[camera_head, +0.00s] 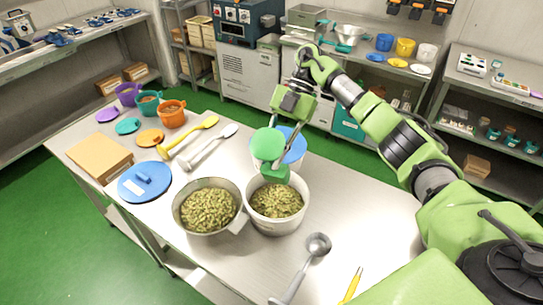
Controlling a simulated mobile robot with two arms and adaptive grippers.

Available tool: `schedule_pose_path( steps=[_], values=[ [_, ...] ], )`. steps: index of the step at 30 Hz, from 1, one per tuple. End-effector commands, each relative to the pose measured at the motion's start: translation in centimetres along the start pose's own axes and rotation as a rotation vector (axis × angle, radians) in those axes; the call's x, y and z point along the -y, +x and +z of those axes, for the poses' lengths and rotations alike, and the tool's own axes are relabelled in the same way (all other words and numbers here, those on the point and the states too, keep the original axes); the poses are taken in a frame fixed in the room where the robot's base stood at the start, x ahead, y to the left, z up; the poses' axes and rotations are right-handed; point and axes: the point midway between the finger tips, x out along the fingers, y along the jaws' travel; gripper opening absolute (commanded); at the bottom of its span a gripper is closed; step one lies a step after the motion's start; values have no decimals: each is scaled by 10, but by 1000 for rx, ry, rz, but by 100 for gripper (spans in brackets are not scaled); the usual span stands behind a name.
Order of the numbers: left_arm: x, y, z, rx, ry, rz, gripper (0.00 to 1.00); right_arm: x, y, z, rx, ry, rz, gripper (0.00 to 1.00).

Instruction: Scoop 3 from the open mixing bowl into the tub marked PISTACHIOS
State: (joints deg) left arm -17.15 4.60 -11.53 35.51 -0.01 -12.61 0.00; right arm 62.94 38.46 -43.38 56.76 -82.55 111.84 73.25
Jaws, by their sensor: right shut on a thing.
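A metal mixing bowl (183,218) stands open on the steel table, holding a green-brown nut mix. Close to its right stands an open white tub (277,229) with similar contents; no marking is readable on it. My right gripper (283,132) is above and behind the tub, shut on a green scoop-like tool (275,177). The tool's lower part is at the tub's back rim; whether it holds any nuts cannot be told. A round green part (267,144) shows beside the gripper. A white tub with a blue top (294,146) stands behind, partly hidden. My left gripper is not in view.
A metal ladle (318,245) and a yellow pen-like item (352,285) lie at the front.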

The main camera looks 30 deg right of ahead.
Motion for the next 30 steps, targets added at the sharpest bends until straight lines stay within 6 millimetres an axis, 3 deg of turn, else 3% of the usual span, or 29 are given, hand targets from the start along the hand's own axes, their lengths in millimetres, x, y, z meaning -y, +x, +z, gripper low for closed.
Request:
schedule_pose_path(
  steps=[3,17,24,30],
  values=[
    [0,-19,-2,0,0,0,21,0,-8,-8,80,-20,6,0],
    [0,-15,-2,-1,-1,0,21,-1,-15,-14,428,-90,40,0],
    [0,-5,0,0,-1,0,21,-2,-20,-20,648,-136,62,0],
    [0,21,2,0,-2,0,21,-4,-25,-24,869,-181,86,0]
  ],
)
